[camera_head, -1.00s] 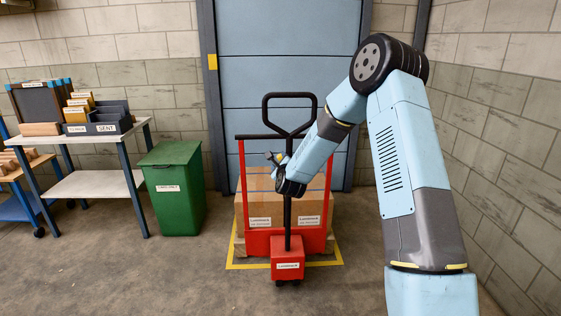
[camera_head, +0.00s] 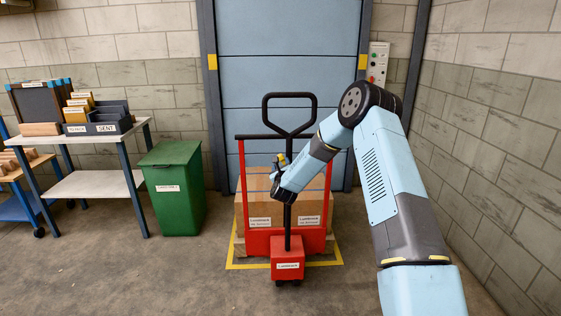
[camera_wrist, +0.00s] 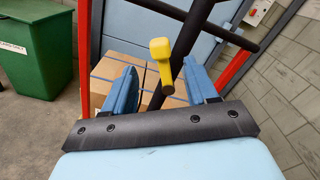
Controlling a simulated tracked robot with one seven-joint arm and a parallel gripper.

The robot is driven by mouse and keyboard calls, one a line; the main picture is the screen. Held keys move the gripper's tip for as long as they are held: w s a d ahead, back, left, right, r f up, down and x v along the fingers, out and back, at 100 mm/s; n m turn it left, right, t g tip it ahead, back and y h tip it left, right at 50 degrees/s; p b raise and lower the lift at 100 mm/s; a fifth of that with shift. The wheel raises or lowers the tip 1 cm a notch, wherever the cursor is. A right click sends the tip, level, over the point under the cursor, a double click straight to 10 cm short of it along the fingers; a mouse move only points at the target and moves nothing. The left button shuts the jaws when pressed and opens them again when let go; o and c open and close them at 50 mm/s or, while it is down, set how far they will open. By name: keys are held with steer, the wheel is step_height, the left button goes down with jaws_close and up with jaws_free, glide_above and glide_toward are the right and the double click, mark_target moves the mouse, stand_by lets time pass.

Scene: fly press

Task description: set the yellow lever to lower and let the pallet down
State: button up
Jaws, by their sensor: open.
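The yellow lever (camera_wrist: 162,62) shows in the wrist view on the dark handle shaft (camera_wrist: 182,50) of the red pallet truck. Its block-shaped head is up towards the camera. My gripper (camera_wrist: 160,68) is open, with one blue finger on each side of the lever; I see gaps on both sides and cannot tell the depth. In the head view my gripper (camera_head: 277,163) is at the shaft, below the loop handle (camera_head: 290,97). The red pallet truck (camera_head: 288,248) stands before a pallet with cardboard boxes (camera_head: 258,210). Floor contact under the pallet is hidden.
Yellow floor lines (camera_head: 250,266) surround the load. A blue door (camera_head: 290,60) is behind it, with a button box (camera_head: 377,64) on the wall to its right. A green bin (camera_head: 173,190) and a table (camera_head: 95,185) with trays stand left. Floor between bin and truck is clear.

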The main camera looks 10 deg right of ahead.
mark_target(280, 158)
steer(key=w, duration=0.6)
steer(key=shift+w+d, duration=0.2)
steer(key=shift+d, duration=0.05)
jaws_close()
stand_by(0.3)
